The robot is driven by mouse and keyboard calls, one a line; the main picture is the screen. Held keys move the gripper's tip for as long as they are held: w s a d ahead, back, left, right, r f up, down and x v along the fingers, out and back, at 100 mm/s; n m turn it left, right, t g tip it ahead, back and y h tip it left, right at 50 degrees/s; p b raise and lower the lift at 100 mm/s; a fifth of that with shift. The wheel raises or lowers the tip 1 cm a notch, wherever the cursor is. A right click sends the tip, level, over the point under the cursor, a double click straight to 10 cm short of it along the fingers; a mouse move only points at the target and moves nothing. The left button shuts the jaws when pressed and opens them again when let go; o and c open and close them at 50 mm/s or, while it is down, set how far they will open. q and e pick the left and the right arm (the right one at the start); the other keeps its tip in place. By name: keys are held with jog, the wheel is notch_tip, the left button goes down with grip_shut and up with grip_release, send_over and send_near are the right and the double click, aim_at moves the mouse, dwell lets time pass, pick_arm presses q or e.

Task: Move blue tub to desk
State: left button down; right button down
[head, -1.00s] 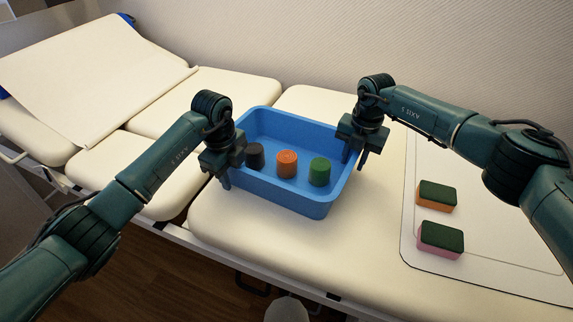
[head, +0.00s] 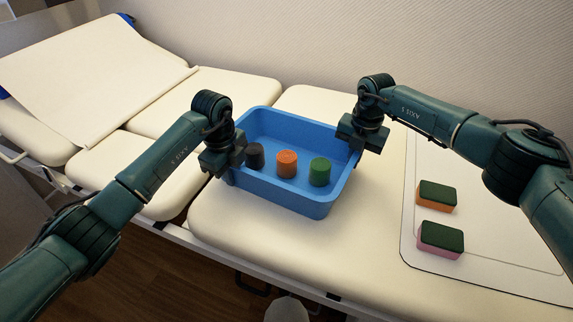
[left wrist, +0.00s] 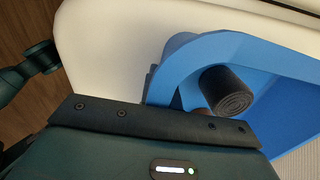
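The blue tub (head: 305,198) sits on a cream padded couch (head: 250,235). It holds a black cylinder (head: 254,156), an orange one (head: 287,164) and a green one (head: 320,171). My left gripper (head: 230,176) is at the tub's left wall and looks shut on its rim. My right gripper (head: 357,157) is at the right wall and looks shut on the rim there. The left wrist view shows the tub wall (left wrist: 190,60) and the black cylinder (left wrist: 228,90) close by; the fingertips are mostly hidden. No desk is identifiable in view.
A pale mat (head: 420,258) lies right of the tub, with an orange-and-green sponge (head: 437,196) and a pink-and-green sponge (head: 441,239) on it. A paper sheet (head: 90,75) covers the couch's far left part. The wall is close behind the couch.

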pick_arm(q)
jog(key=shift+r, duration=0.2)
pick_arm(e)
jog(key=shift+r, duration=0.2)
